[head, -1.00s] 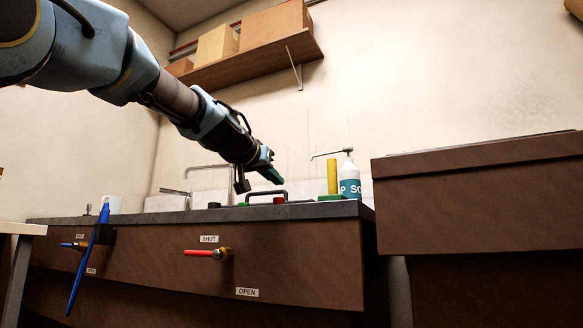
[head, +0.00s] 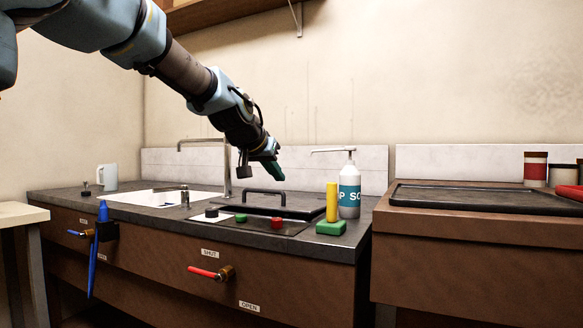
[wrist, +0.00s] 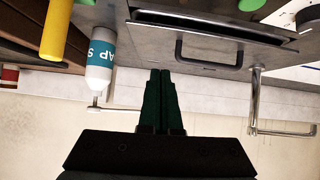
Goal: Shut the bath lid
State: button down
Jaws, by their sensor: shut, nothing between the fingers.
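The bath lid (head: 300,207) is a dark plate in the worktop with a black bar handle (head: 264,191) on top.
A soap bottle (head: 349,190), a yellow cylinder (head: 332,202) and a green block (head: 331,228) stand right of the lid. A tap (head: 227,165) and sink (head: 150,198) are left. Black, green and red knobs (head: 277,223) line the front. A red-handled valve (head: 205,272) sticks out below.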

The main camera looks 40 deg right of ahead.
notch_tip(320, 180, up, 5)
jog(key=s+g+y+p, duration=0.1)
jog(key=s+y+p, duration=0.1)
jog(key=p, duration=1.3)
jog(key=shift+m, duration=0.3)
jog(key=w+d+f+p, duration=0.1)
jog(key=f, duration=0.2)
jog(key=w+d+f+p, duration=0.1)
jog(key=d+f, duration=0.1)
jog(key=f, duration=0.2)
jog(key=w+d+f+p, duration=0.1)
jog(key=d+f, duration=0.1)
jog(key=f, duration=0.2)
jog(key=shift+d+f, duration=0.1)
jog(key=shift+d, duration=0.05)
jog(key=shift+f, duration=0.5)
